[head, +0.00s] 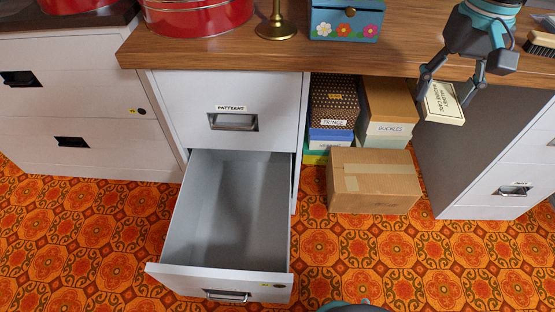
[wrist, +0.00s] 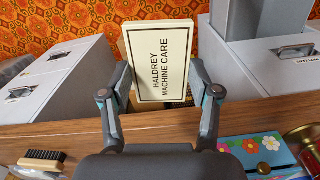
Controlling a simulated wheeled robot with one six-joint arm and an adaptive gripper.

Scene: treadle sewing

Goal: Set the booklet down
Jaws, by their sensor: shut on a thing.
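The booklet (head: 441,103) is cream with dark lettering. In the wrist view its cover (wrist: 160,62) reads "HALDREY MACHINE CARE" and it stands between the two fingers. My gripper (head: 439,93) is shut on the booklet and holds it at the upper right of the head view, in front of the wooden desk top's front edge. Its fingers (wrist: 160,98) press the booklet's two sides in the wrist view. What lies directly behind the booklet is partly hidden.
Below the wooden top (head: 200,62) an empty grey drawer (head: 218,268) stands pulled out. A cardboard box (head: 373,181) sits on the patterned floor before stacked boxes. A brush (head: 541,42), a flowered box (head: 346,20), a brass stand (head: 277,28) and a red tin (head: 195,18) are on top.

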